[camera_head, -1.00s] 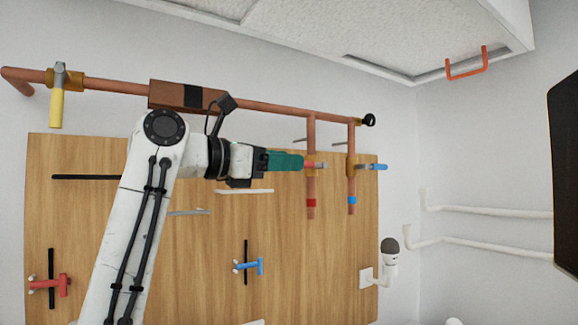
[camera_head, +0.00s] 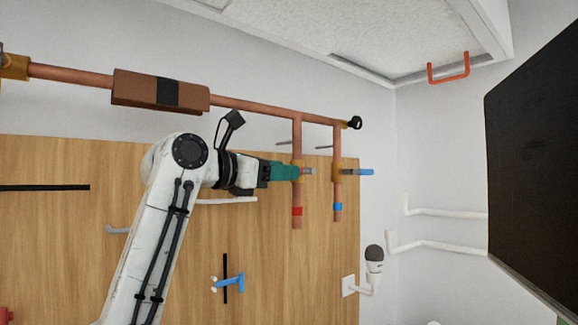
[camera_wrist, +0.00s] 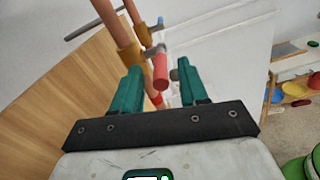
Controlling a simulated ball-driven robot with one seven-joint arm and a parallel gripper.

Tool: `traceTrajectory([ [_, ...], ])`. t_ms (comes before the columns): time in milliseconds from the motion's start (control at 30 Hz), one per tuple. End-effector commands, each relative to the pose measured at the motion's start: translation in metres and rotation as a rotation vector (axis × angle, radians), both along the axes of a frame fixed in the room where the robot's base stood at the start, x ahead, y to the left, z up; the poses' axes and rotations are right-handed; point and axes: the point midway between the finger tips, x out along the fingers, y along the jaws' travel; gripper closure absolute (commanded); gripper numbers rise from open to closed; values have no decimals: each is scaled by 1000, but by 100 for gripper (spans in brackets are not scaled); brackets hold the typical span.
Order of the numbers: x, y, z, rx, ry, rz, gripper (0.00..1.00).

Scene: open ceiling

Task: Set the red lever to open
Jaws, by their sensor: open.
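The red lever (camera_wrist: 160,70) sits on a brass valve (camera_wrist: 129,55) on a copper pipe. In the wrist view its red handle lies between my two green fingertips, with a gap visible to the right finger. My gripper (camera_wrist: 159,68) is open around it; I cannot tell whether the left finger touches it. In the head view my gripper (camera_head: 295,172) is at the pipe with the red band (camera_head: 297,211), and the fingers hide most of the lever. Only its reddish end (camera_head: 308,171) shows past them.
A blue lever (camera_head: 359,172) on a parallel pipe is close on the right. A horizontal copper pipe (camera_head: 250,105) runs above my gripper. The wooden board (camera_head: 300,270) is behind, with a blue handle (camera_head: 228,282) lower down. A dark panel (camera_head: 535,160) stands at far right.

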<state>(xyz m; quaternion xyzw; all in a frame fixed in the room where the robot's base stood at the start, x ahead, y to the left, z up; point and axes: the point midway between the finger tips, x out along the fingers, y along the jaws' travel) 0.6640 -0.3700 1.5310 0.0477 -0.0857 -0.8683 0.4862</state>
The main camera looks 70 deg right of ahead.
Motion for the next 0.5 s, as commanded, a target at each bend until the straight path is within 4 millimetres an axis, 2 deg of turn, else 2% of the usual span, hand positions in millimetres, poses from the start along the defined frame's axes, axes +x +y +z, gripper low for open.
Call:
traceTrajectory([
  [200, -12, -20, 1, 0, 0, -1, 57],
  [500, -14, -24, 0, 0, 0, 0, 57],
])
